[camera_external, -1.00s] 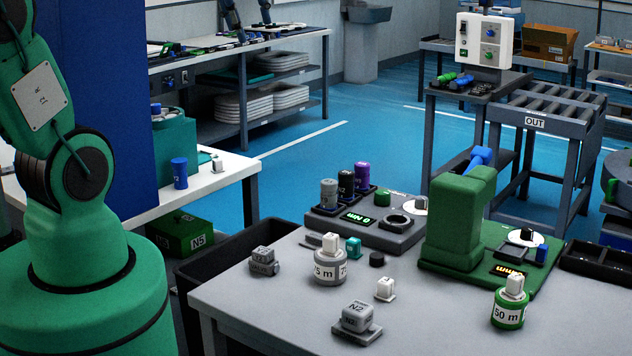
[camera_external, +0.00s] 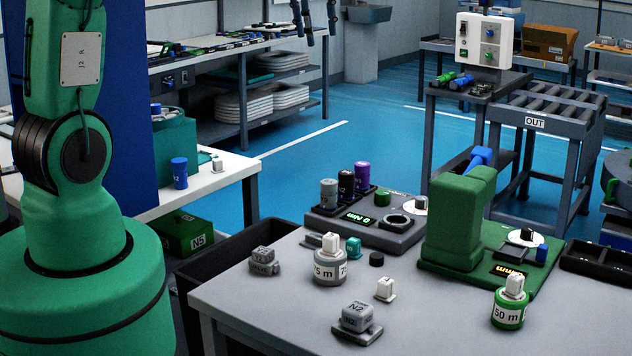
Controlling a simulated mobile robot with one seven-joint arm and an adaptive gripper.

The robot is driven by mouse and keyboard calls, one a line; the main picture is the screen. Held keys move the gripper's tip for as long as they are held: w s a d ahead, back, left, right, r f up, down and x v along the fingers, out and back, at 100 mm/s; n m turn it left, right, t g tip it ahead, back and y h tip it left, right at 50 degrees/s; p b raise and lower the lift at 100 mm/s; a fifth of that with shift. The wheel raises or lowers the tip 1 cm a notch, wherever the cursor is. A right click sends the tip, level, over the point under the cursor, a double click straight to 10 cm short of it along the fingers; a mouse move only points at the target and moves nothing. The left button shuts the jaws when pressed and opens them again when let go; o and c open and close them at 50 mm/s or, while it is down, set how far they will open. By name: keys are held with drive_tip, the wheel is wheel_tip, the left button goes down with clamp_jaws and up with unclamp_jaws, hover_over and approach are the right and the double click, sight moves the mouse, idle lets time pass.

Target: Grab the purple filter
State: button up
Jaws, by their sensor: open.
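The purple filter (camera_external: 362,175) is a small upright cylinder. It stands at the right end of a row in a dark holder, beside a black filter (camera_external: 346,186) and a grey one (camera_external: 329,193). The holder is on the grey test unit at the back left of the near table. My gripper (camera_external: 320,32) shows only at the top edge of the picture, with its dark fingers pointing down and apart. It is open and empty, high above and to the left of the purple filter. The rest of it is cut off.
A green press-like machine (camera_external: 460,225) stands tall right of the test unit. A grey 75 m canister (camera_external: 329,268), a green-based 50 m canister (camera_external: 510,308) and small blocks stand on the grey table (camera_external: 270,310). A black bin (camera_external: 228,262) is at its left.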

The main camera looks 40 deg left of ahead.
drive_tip(key=w+f+g+p, duration=0.1)
drive_tip(key=w+f+p, duration=0.1)
drive_tip(key=w+f, duration=1.1)
drive_tip(key=m+g+p, duration=0.1)
drive_tip(key=g+p, duration=0.1)
hover_over(362, 163)
wheel_tip(362, 163, down, 16)
drive_tip(key=shift+s, duration=0.1)
drive_tip(key=shift+f, duration=0.1)
drive_tip(key=shift+f, duration=4.15)
drive_tip(key=shift+d+f, duration=0.1)
drive_tip(key=shift+f, duration=2.5)
